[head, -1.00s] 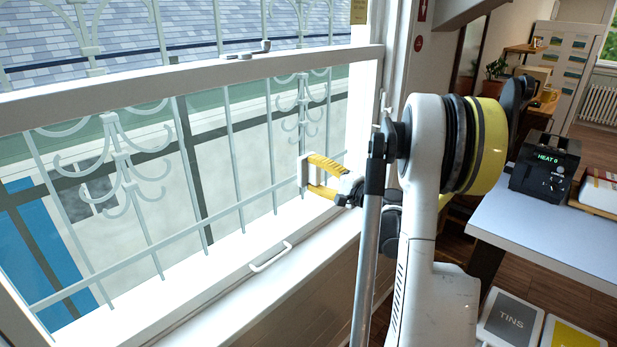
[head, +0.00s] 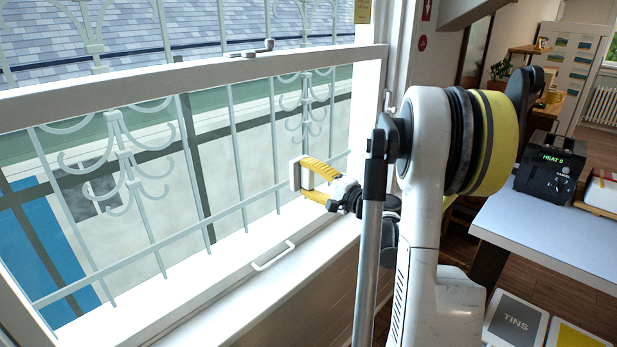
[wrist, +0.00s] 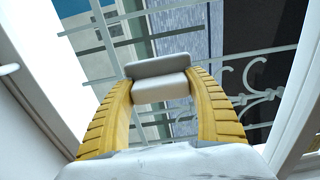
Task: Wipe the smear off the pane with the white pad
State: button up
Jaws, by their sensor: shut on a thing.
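My gripper (head: 312,179) has yellow ribbed fingers and is shut on the white pad (head: 296,174), in front of the lower right part of the window pane (head: 235,150). In the wrist view the pad (wrist: 160,87) sits between the two fingertips, with a grey layer on its far side facing the pane. I cannot tell whether the pad touches the glass. I cannot make out the smear clearly in either view.
A white window frame rail (head: 180,82) runs above the pane, and a sill with a white handle (head: 272,257) lies below. A pale metal grille stands behind the glass. At right a table (head: 560,240) holds a black heater box (head: 549,170).

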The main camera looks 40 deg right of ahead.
jog(key=shift+s+d+b, duration=0.2)
jog(key=shift+s+b, duration=0.1)
jog(key=shift+s, duration=2.5)
jog(key=s, duration=0.3)
jog(key=shift+d, duration=0.1)
